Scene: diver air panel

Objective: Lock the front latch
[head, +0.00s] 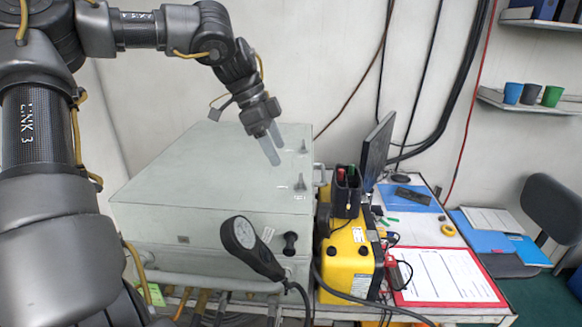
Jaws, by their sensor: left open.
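A large pale grey-green box (205,185) with its lid down stands on a frame left of centre. Two small metal latch-like fittings sit along the right side of its top: a nearer one (299,184), towards the front, and a farther one (303,147). Both look upright, but they are too small to tell whether they are locked. My left gripper (275,154) is open and empty, pointing down above the right part of the lid, behind and left of the nearer fitting and apart from it. My right gripper is not in view.
A black handheld device (249,246) with a cable and a black knob (290,243) are at the box's front. A yellow case (348,262) stands close on the right, with a black holder (346,190) above it. A desk with a red-edged clipboard (446,276) lies beyond.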

